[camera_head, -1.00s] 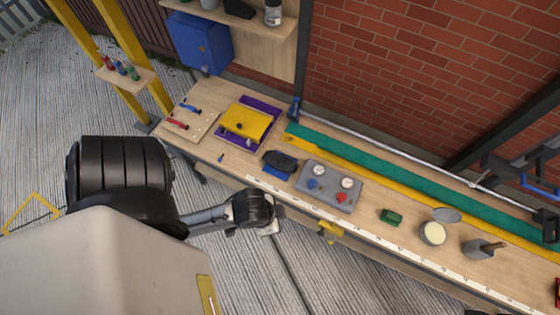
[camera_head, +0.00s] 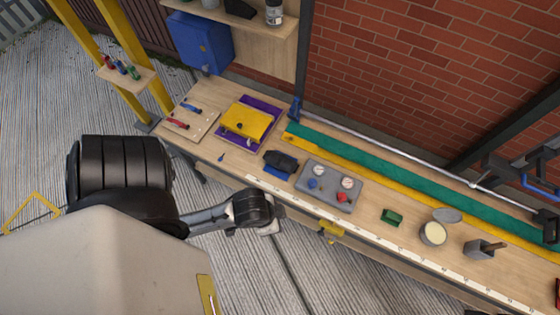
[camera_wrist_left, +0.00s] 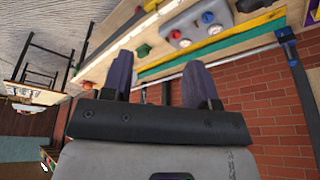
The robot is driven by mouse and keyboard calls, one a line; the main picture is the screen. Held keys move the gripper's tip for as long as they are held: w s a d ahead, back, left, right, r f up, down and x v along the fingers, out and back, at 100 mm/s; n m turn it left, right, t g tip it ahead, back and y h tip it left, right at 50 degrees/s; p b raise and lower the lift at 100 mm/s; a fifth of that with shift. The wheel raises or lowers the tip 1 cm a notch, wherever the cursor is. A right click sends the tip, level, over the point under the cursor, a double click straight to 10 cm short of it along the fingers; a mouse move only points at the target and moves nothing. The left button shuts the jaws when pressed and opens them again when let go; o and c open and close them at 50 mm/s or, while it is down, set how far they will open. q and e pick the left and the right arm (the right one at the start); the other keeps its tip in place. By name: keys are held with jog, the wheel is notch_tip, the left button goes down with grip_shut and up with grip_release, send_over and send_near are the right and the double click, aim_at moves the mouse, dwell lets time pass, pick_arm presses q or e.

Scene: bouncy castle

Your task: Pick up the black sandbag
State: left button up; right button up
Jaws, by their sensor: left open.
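The black sandbag (camera_head: 282,161) appears to be the dark, lumpy bag on the workbench, with a blue piece under its front edge. In the left wrist view a dark shape at the top edge (camera_wrist_left: 248,5) is probably the same bag, mostly cut off. My left gripper (camera_head: 269,229) is beyond the front edge of the bench, apart from the bag and below it in the picture. Its two fingers (camera_wrist_left: 160,78) are spread with nothing between them in the left wrist view. My right gripper is not in view.
The workbench (camera_head: 235,170) holds a grey panel with gauges and knobs (camera_head: 329,187) right of the bag and a yellow case (camera_head: 246,122) to its left. A green block (camera_head: 391,217) and an open tin (camera_head: 433,233) stand farther right. A brick wall (camera_head: 420,70) closes the back.

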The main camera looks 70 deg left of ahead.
pick_arm(q)
jog(key=o, duration=0.8)
